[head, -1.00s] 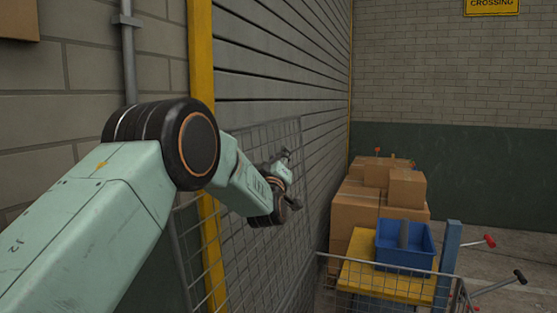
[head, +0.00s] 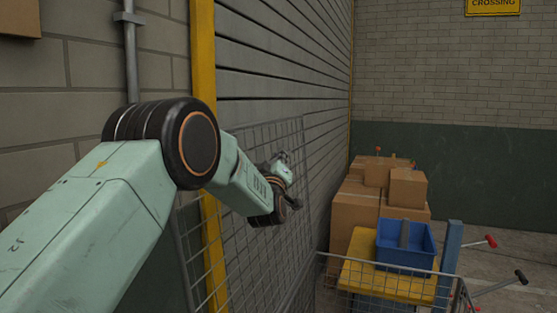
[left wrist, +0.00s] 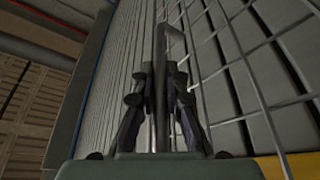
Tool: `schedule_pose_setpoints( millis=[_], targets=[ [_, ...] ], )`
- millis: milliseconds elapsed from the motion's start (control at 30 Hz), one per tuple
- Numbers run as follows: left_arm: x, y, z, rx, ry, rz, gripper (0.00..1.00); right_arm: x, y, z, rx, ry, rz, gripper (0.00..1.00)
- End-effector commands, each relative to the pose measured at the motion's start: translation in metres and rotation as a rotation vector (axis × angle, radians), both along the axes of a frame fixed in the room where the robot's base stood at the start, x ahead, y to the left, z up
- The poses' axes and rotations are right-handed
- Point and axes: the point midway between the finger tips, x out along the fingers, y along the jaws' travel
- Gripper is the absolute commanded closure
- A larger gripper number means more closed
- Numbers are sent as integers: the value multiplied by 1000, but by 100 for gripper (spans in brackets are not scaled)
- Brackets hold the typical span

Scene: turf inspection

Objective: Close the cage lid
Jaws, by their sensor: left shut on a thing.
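The cage lid (head: 303,150) is a grey wire-mesh panel with a thin metal frame. In the head view it stands raised and nearly upright at the left, in front of the shutter. My left gripper (head: 288,180) is at the lid's upper part near its far edge. In the left wrist view, my left gripper (left wrist: 160,90) has its dark fingers on both sides of a grey bar (left wrist: 160,50) and is shut on it. The bar lies along the mesh and seems part of the lid. The cage's top rail (head: 390,266) shows at lower right. My right gripper is not in view.
A blue bin (head: 405,256) sits on a yellow surface (head: 372,277) behind the cage rail. Stacked cardboard boxes (head: 355,216) stand behind it. A blue post (head: 449,262) and levers with red and black knobs are at right. A yellow post (head: 203,60) edges the shutter.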

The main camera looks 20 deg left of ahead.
Motion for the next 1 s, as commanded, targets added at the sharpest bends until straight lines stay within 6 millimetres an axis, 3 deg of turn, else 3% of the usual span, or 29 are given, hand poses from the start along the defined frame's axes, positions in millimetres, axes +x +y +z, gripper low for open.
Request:
schedule_pose_setpoints(
  millis=[133,300,500,900,933,1000],
  targets=[
    [2,-28,-6,50,11,-8,100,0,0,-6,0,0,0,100],
    [5,-76,-12,149,17,-7,100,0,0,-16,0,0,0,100],
    [7,-113,-18,228,23,-5,100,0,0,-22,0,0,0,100],
    [7,-119,-18,244,26,-1,100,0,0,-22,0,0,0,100],
    [7,-119,-18,244,26,-1,86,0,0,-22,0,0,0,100],
    [7,-119,-18,244,26,-1,80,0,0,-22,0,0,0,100]
  ],
)
